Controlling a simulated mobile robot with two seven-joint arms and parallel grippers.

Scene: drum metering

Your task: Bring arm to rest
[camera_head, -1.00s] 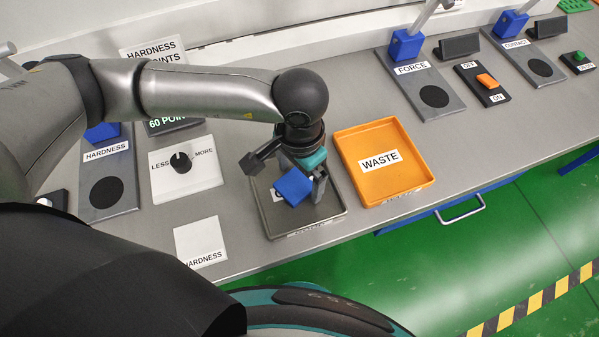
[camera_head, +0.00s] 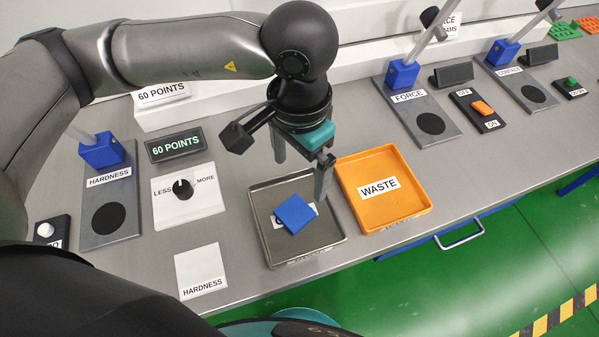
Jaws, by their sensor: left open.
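My left arm comes in from the left in the head view. Its gripper (camera_head: 302,170) is open and empty, its two fingers apart and pointing down above the back part of a grey metal tray (camera_head: 329,236). A blue block (camera_head: 295,214) lies tilted in that tray, partly covering a white label. The block is below the fingers and apart from them. My right gripper is out of view.
An orange WASTE tray (camera_head: 401,216) stands just right of the grey tray. To the left are a HARDNESS stand (camera_head: 127,222), a dial panel (camera_head: 199,208), a "60 POINTS" display (camera_head: 174,145) and a white HARDNESS plate (camera_head: 201,266). FORCE (camera_head: 455,131) and CONTACT stands (camera_head: 551,102) are at the right.

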